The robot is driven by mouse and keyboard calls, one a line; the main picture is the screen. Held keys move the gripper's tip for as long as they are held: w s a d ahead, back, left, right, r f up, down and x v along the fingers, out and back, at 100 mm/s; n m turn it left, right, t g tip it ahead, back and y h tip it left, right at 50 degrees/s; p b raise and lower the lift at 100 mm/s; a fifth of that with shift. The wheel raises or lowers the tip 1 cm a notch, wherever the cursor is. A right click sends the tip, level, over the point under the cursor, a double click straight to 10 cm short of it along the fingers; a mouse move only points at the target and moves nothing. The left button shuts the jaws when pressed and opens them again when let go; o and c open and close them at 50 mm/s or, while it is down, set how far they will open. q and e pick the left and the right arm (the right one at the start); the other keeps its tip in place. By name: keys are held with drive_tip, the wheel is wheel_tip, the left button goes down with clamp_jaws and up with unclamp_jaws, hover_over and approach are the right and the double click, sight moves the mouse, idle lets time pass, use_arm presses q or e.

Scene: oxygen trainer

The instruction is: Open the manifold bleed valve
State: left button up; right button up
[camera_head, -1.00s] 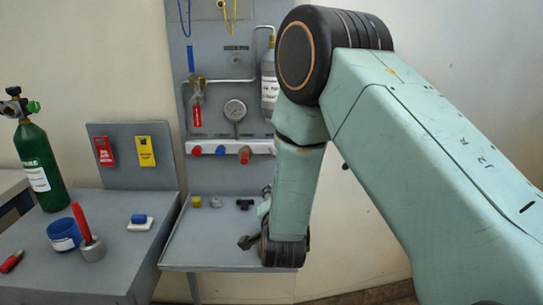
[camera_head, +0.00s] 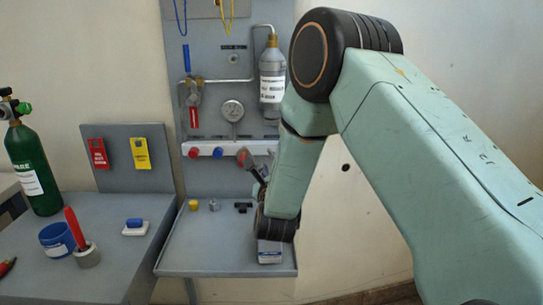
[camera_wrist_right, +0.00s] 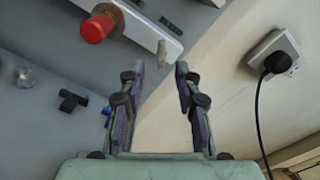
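A white manifold bar (camera_head: 205,149) runs across the grey panel, with a red knob (camera_head: 194,152), a blue knob (camera_head: 218,152) and another red knob toward the right. The right wrist view shows a red knob (camera_wrist_right: 97,28) and a small pale lever-like piece (camera_wrist_right: 161,50) near the bar's end. I cannot read a label naming the bleed valve. My right gripper (camera_head: 254,168) is just below the bar's right part. Its fingers (camera_wrist_right: 160,72) are open and empty, pointing at the small piece, apparently short of it. My left gripper is not in view.
Above the bar are a gauge (camera_head: 232,111), a red-handled valve (camera_head: 194,115) and a grey cylinder (camera_head: 272,80). A wall socket with a black plug (camera_wrist_right: 275,60) is at right.

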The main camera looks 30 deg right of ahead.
drive_tip(key=x, duration=0.7)
drive_tip(key=shift+s+r, duration=0.1)
drive_tip(key=shift+d, duration=0.1)
drive_tip(key=shift+c, duration=0.4)
clamp_jaws()
